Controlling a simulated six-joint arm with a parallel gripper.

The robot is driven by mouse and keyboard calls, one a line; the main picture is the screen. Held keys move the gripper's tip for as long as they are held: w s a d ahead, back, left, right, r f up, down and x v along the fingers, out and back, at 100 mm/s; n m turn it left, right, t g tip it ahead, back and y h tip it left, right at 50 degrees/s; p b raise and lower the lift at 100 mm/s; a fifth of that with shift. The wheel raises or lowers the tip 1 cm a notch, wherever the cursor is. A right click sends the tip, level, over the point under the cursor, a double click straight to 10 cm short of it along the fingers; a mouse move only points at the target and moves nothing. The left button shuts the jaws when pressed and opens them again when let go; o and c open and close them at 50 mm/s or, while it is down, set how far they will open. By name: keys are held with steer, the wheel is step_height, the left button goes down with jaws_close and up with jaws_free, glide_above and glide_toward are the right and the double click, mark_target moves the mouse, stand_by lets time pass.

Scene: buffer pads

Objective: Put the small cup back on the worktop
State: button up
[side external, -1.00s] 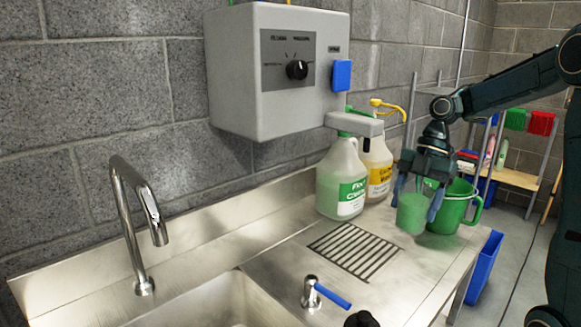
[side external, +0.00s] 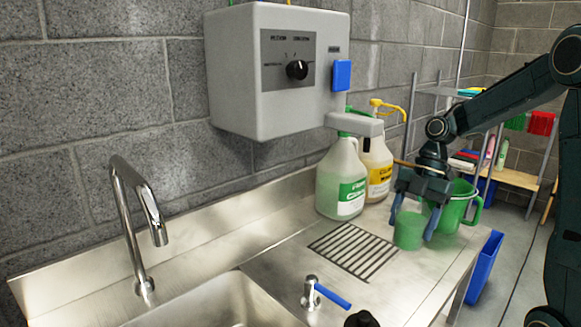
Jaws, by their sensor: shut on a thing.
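The small green cup (side external: 408,232) is upright between the fingers of my gripper (side external: 412,222), which is shut on it. The cup's base is at or just above the steel worktop (side external: 385,288); I cannot tell whether it touches. It is to the right of the drain grid. The larger green jug (side external: 455,212) stands just behind and to the right of the cup, partly hidden by my gripper.
Two pump bottles, one green-labelled (side external: 341,185) and one yellow-labelled (side external: 376,170), stand behind left against the wall. The slotted drain grid (side external: 353,252) and a blue-handled tap (side external: 325,292) are left. A blue bin (side external: 485,268) hangs beyond the worktop's right edge.

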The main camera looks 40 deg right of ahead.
step_height(320, 180, down, 10)
steer(key=shift+f, duration=0.15)
stand_by(0.3)
steer(key=shift+f, duration=2.15)
steer(key=shift+f, duration=0.15)
steer(key=o, duration=1.3)
steer(key=shift+c, duration=0.2)
steer(key=v, duration=1.2)
